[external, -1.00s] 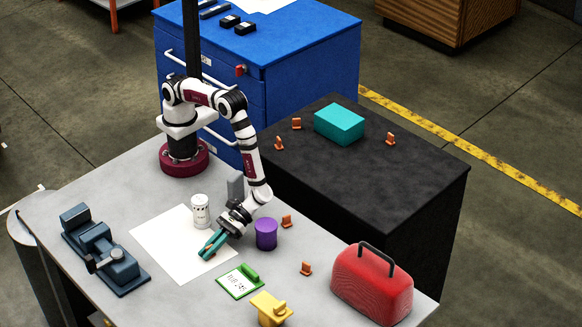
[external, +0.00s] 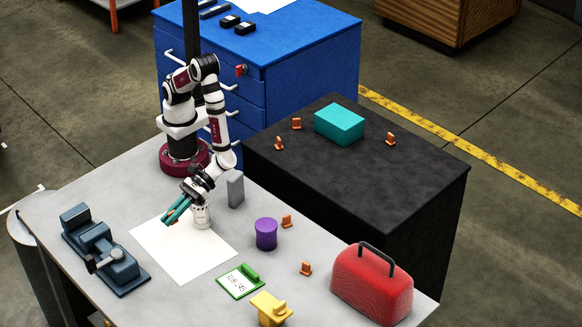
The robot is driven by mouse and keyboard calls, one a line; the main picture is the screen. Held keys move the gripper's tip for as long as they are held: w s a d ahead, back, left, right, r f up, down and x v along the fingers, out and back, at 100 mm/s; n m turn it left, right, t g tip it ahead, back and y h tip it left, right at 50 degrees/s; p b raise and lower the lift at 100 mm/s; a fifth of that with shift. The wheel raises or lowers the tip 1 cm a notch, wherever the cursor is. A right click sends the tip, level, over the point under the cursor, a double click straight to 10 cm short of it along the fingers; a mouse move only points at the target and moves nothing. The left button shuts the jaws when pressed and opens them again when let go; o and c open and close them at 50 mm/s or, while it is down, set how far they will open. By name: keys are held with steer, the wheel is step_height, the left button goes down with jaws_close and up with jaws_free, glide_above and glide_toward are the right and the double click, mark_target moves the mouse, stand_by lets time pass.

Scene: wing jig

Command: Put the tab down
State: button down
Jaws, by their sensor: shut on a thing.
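My gripper (external: 176,212) has teal fingers and is shut on a small orange tab (external: 170,214), which is mostly hidden between them. It is over the upper part of the white sheet (external: 188,256), just left of the white can (external: 201,216) in the picture. I cannot tell how high the tab is above the sheet, or whether it touches it. Other orange tabs stand on the grey table (external: 286,221), near its front edge (external: 306,268) and on the black cabinet (external: 390,139).
A grey block (external: 236,190) and a purple cylinder (external: 266,234) stand right of the sheet. A blue vise (external: 104,250) is at left. A green clipboard (external: 240,282), yellow block (external: 270,308) and red toolbox (external: 372,284) are toward the front. The sheet's lower part is clear.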

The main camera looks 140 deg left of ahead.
steer(key=shift+s+d+r, duration=0.25)
steer(key=shift+s+r, duration=0.05)
steer(key=shift+s, duration=0.15)
steer(key=w+a+n+t+y, duration=0.1)
steer(key=w+a+n+t, duration=0.3)
steer(key=w, duration=0.4)
steer(key=w+a+n+t+y, duration=0.1)
steer(key=w+a+n+t, duration=0.15)
steer(key=w+a, duration=0.45)
steer(key=w+a+r+n+t+y, duration=0.3)
steer(key=w+a+n+t+y, duration=0.25)
steer(key=w+a, duration=0.7)
steer(key=w+a+r+n+t+y, duration=0.1)
steer(key=a+r+n+y, duration=0.15)
steer(key=a, duration=0.75)
steer(key=w+a+r+n+t+y, duration=0.1)
steer(key=a+n+y, duration=0.25)
steer(key=a, duration=0.65)
glide_above(377, 197)
steer(key=shift+g, duration=0.3)
step_height(377, 197, down, 7)
steer(key=shift+f, duration=0.1)
step_height(377, 197, down, 3)
steer(key=shift+f, duration=0.5)
